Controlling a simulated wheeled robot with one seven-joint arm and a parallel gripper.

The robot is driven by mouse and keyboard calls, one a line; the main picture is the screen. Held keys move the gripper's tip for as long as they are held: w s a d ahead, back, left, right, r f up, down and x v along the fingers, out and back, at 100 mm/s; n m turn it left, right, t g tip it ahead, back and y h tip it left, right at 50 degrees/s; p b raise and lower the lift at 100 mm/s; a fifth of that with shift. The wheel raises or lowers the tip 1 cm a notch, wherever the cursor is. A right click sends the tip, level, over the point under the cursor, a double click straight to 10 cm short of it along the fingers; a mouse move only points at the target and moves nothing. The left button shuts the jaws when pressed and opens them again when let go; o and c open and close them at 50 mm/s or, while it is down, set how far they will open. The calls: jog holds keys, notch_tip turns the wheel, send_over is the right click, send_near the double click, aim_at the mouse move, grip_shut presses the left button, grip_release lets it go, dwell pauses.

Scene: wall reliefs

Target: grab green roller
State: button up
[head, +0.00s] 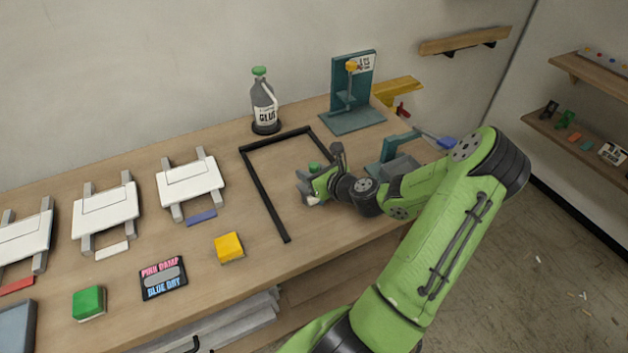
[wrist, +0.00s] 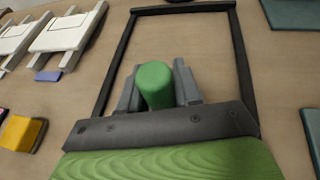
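The green roller (wrist: 154,86) shows in the wrist view between the two grey fingers of my gripper (wrist: 158,92). The fingers lie close along both its sides; I cannot tell whether they press on it. In the head view only a small green top of the roller (head: 314,167) shows behind my gripper (head: 308,197), which is low over the table inside the black frame (head: 262,188). The roller's lower part and its contact with the table are hidden.
White panels on grey supports (head: 190,181) stand at left. A yellow block (head: 229,247), a green block (head: 89,302) and a sign card (head: 163,278) lie near the front edge. A glue bottle (head: 264,103) and a teal stand (head: 349,92) are at the back.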

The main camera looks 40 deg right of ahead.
grip_shut()
